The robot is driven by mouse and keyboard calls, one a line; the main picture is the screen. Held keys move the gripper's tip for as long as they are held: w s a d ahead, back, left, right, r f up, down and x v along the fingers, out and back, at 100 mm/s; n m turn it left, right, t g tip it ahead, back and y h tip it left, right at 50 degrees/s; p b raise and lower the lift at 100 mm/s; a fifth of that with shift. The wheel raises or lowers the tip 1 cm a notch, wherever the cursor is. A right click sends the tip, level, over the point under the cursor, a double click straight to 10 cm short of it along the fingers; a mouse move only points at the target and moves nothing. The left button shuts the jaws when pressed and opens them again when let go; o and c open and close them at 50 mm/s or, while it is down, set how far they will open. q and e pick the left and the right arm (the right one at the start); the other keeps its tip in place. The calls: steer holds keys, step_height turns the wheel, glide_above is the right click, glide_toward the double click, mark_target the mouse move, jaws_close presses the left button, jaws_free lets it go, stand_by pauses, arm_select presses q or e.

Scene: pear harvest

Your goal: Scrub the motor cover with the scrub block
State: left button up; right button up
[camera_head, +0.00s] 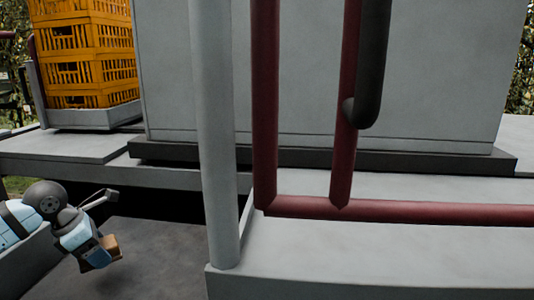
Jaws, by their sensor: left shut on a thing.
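My left gripper (103,246) is at the lower left, pointing down and to the right. It is shut on a small brown block (101,258), which looks like the scrub block. The fingers hide part of the block. The block is held above a dark grey flat surface, and I see no contact with it. A large plain grey box (300,75) fills the upper middle; I cannot tell whether it is the motor cover. The gripper is well to the left of and below this box. My right gripper is not in view.
A pale upright post (215,130) and dark red rails (400,211) stand in front of the grey box. Yellow crates (85,55) are stacked at the upper left. A light grey ledge (370,260) lies at the lower right. The dark floor (165,265) right of the gripper is clear.

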arm_select(q)
steer(key=shift+s+a+r, duration=0.1)
steer(key=shift+r, duration=0.3)
step_height(320, 180, up, 22)
steer(key=p, duration=2.1)
steer(key=shift+f+p, duration=0.25)
steer(key=shift+p, duration=0.1)
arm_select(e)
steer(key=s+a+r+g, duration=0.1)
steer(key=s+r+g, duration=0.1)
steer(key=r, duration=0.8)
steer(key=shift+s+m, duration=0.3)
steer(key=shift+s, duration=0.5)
